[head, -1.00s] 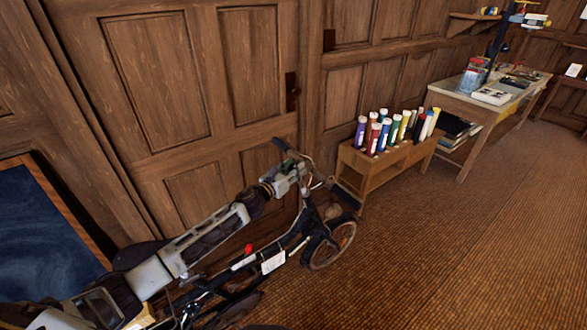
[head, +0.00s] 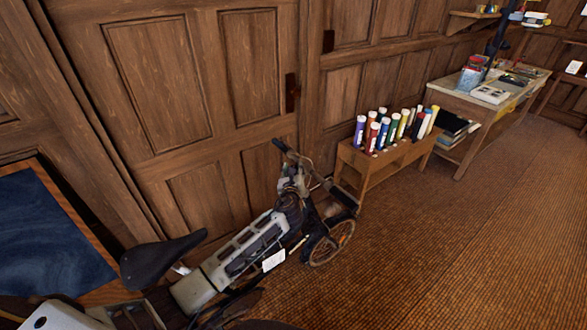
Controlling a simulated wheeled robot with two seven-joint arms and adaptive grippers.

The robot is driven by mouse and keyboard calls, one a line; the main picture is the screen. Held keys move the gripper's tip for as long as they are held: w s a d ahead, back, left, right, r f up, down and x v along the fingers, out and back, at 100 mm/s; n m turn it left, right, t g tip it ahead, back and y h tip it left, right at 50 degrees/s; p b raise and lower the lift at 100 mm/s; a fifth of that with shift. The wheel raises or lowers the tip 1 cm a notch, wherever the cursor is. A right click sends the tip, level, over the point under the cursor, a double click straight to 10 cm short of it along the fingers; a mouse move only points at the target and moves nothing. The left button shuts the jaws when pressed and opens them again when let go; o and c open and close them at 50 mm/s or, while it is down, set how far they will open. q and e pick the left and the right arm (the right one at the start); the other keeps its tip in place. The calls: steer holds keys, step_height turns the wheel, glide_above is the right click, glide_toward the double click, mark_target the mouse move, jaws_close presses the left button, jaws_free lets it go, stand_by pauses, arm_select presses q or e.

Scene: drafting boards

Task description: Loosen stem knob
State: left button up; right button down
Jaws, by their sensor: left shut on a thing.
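A dark folding bicycle (head: 329,244) stands against the wooden panelling, its handlebar (head: 292,152) up and front wheel to the right. My left arm reaches along it from the lower left. My left gripper (head: 296,181) is at the bicycle's upright stem, below the handlebar, and is shut there. The stem knob is hidden behind the fingers and too small to make out. The saddle (head: 160,258) shows to the left of my forearm. My right gripper is out of view.
A low wooden rack (head: 367,166) with several coloured tubes stands just beyond the front wheel. A work table (head: 457,105) with books and jars is farther right. A dark blue board (head: 42,235) is at left. The carpet (head: 440,250) at right is clear.

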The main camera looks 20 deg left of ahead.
arm_select(q)
steer(key=shift+d+r+n+g+y+p, duration=0.1)
steer(key=shift+n+g+y+p, duration=0.3)
steer(key=shift+n+y, duration=0.4)
steer(key=n+g+y+p, duration=0.1)
steer(key=n+g+y, duration=0.1)
steer(key=shift+n+y, duration=0.4)
steer(key=shift+n+g+y+p, duration=0.45)
steer(key=shift+n+g+y, duration=0.35)
steer(key=shift+n+g, duration=0.25)
steer(key=shift+w+n+g+y, duration=0.1)
steer(key=shift+n+g+y, duration=0.4)
steer(key=shift+n+g, duration=0.4)
steer(key=shift+n+g+y, duration=0.3)
steer(key=shift+n+g, duration=0.35)
steer(key=shift+g, duration=0.3)
steer(key=shift+n+g+b, duration=0.35)
steer(key=shift+n+g, duration=0.05)
steer(key=shift+n+g+y+b, duration=0.3)
steer(key=shift+n+g+b, duration=0.9)
steer(key=shift+g, duration=0.3)
steer(key=shift+n+g+b, duration=0.4)
steer(key=shift+g+b, duration=0.2)
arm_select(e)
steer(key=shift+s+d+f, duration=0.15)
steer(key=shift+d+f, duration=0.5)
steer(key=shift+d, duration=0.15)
